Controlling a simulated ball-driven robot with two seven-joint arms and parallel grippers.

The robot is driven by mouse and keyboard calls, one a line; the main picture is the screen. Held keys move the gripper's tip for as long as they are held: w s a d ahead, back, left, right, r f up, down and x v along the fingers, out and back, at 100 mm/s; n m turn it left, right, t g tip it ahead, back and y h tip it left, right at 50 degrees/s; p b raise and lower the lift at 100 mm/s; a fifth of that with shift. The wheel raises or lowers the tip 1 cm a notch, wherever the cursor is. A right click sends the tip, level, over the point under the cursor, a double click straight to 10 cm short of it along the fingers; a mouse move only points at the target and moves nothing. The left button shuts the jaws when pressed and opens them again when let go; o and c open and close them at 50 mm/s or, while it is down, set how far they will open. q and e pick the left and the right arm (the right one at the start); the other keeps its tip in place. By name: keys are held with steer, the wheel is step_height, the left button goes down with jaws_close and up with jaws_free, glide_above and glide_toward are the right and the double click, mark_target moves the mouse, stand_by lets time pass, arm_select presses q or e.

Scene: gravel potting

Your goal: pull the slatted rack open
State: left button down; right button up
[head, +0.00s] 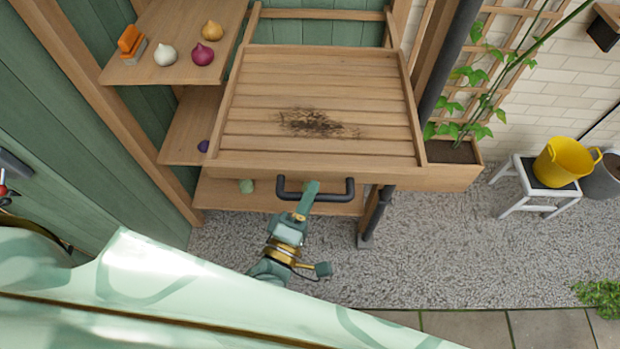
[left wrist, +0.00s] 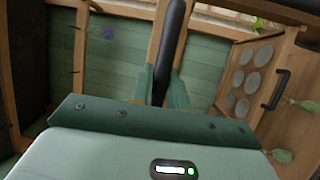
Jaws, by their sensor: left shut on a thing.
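The slatted rack (head: 330,90) is a wooden tray of pale slats with a dark soil smear on it. Its dark bar handle (head: 347,190) sticks out from the front rail, and it also shows in the left wrist view (left wrist: 173,40). My left gripper (head: 311,188) is shut on the handle near its middle. In the left wrist view its green fingers (left wrist: 161,85) stand on either side of the dark bar. My right gripper is not in view.
Shelves (head: 205,125) at the left hold onions and an orange-and-grey brush (head: 131,42). A planter (head: 452,165) with a climbing plant stands right of the rack. A yellow bucket (head: 562,163) sits on a white stool (head: 530,195). The gravel (head: 440,240) in front is mostly clear.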

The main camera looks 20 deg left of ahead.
arm_select(q)
steer(key=shift+s, duration=0.1)
steer(key=c, duration=1.4)
jaws_free()
steer(key=shift+o, duration=0.2)
steer(key=shift+s, duration=0.1)
steer(key=b+v, duration=0.1)
steer(key=v, duration=1.5)
steer(key=shift+f, duration=0.1)
